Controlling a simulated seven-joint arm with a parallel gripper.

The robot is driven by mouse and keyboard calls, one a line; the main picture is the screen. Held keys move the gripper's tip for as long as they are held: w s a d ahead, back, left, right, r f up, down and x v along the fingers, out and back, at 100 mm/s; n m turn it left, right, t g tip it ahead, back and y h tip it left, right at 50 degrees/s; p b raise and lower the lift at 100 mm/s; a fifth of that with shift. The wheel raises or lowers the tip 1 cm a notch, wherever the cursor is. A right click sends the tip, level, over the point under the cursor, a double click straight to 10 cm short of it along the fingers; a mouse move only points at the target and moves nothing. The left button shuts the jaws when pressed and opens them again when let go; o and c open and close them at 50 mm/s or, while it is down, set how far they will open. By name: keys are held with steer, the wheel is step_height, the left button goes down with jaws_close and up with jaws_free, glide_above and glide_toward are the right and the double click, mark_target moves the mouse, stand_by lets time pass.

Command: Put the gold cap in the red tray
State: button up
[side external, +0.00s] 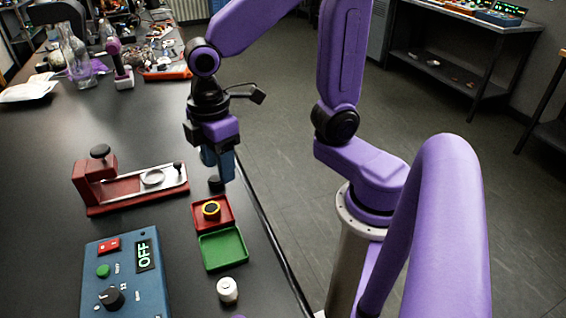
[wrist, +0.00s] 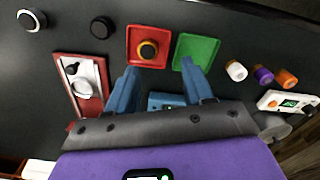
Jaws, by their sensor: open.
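The gold cap (side external: 211,210) is a gold ring shape with a dark centre. It sits inside the red tray (side external: 228,218), and both also show in the wrist view, the cap (wrist: 148,50) near the middle of the tray (wrist: 133,33). My gripper (side external: 219,168) is open and empty, pointing down above the table, behind the red tray in the side view. In the wrist view its two blue fingers (wrist: 159,68) are spread apart, with the red and green trays beyond their tips. Nothing is between the fingertips.
A green tray (side external: 222,250) adjoins the red one. A white jar (side external: 227,290) stands near it, and a black cap (side external: 215,184) lies behind the red tray. A red press-like fixture (side external: 130,198) and a blue control box reading OFF (side external: 120,280) stand left. Table clutter is far back.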

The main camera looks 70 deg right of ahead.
steer(key=s+d, duration=0.2)
steer(key=s, duration=0.4)
steer(key=s+d+f, duration=0.1)
steer(key=s+d, duration=0.2)
steer(key=s, duration=0.4)
steer(key=shift+d+f, duration=0.2)
steer(key=shift+d, duration=0.15)
stand_by(0.5)
